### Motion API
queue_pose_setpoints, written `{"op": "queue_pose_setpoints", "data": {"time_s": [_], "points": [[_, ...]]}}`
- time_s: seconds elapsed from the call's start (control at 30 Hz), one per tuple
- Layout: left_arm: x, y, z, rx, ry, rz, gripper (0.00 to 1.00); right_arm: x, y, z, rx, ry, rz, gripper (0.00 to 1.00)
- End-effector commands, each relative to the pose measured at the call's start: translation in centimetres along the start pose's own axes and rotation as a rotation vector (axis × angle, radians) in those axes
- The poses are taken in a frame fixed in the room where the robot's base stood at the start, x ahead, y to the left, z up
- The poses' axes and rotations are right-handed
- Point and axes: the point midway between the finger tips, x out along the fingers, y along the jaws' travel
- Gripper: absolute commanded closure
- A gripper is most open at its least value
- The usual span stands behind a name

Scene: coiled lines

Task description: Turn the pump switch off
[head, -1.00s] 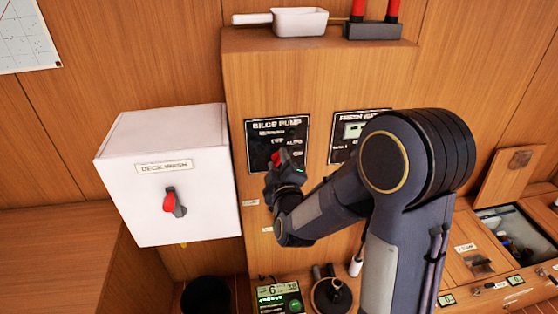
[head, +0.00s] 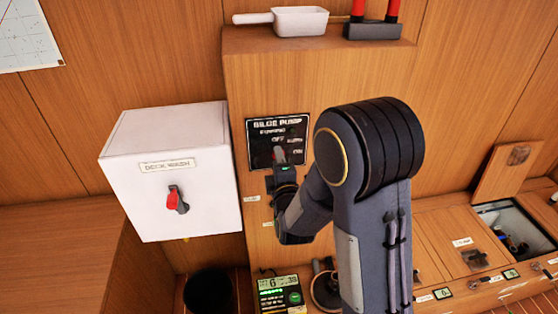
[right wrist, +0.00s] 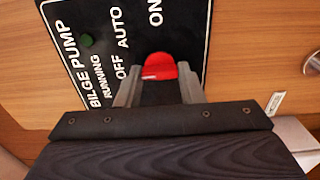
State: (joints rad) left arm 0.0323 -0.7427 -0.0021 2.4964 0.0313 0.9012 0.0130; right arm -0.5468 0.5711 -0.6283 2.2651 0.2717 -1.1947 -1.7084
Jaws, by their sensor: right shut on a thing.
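The black bilge pump panel (head: 262,133) is on the front of the wooden cabinet, with OFF, AUTO and ON lettering. Its red switch knob (right wrist: 160,66) shows between my right fingers in the right wrist view, beside the OFF word. In the head view my gripper mostly hides it. My right gripper (right wrist: 158,88) is shut on this knob, one finger on each side; it also shows in the head view (head: 281,168). I cannot tell exactly which position the knob points to. The small green lamp (right wrist: 87,41) by RUNNING looks dark. My left gripper is not in view.
A white deck wash box (head: 165,205) with its own red switch (head: 174,199) juts out at left. A black bin (head: 208,292) stands below it. A white scoop (head: 300,21) lies on the cabinet top. My right arm covers the panel's right neighbour.

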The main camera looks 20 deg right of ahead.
Motion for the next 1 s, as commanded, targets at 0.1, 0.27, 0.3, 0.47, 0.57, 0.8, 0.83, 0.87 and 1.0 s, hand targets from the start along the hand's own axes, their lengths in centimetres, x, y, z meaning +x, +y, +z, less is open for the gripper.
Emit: {"op": "queue_pose_setpoints", "data": {"time_s": [0.1, 0.27, 0.3, 0.47, 0.57, 0.8, 0.83, 0.87, 1.0], "points": [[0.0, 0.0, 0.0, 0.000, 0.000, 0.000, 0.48, 0.0, 0.0, -0.1, -0.009, 0.002, 0.000, 0.88], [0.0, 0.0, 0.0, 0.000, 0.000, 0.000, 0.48, 0.0, 0.0, -0.1, -0.010, 0.002, -0.001, 0.88], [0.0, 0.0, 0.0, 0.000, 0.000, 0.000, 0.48, 0.0, -0.1, -0.1, -0.010, 0.002, -0.001, 0.88], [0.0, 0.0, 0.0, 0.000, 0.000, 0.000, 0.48, 0.0, -0.1, -0.1, -0.009, 0.002, -0.001, 0.60], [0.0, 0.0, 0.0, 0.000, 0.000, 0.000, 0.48, 0.0, -0.1, -0.1, -0.009, 0.002, -0.001, 0.47], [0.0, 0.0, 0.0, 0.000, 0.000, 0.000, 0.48, 0.0, 0.0, 0.0, -0.008, 0.001, -0.001, 0.44], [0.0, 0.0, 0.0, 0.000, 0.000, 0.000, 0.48, 0.0, 0.0, 0.0, -0.008, 0.001, -0.001, 0.44], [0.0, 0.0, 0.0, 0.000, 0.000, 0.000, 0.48, -0.1, 0.0, 0.0, -0.007, 0.001, -0.001, 0.44], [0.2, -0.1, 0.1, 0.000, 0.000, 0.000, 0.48, -1.2, -0.1, -0.1, -0.006, 0.002, -0.002, 0.44]]}}
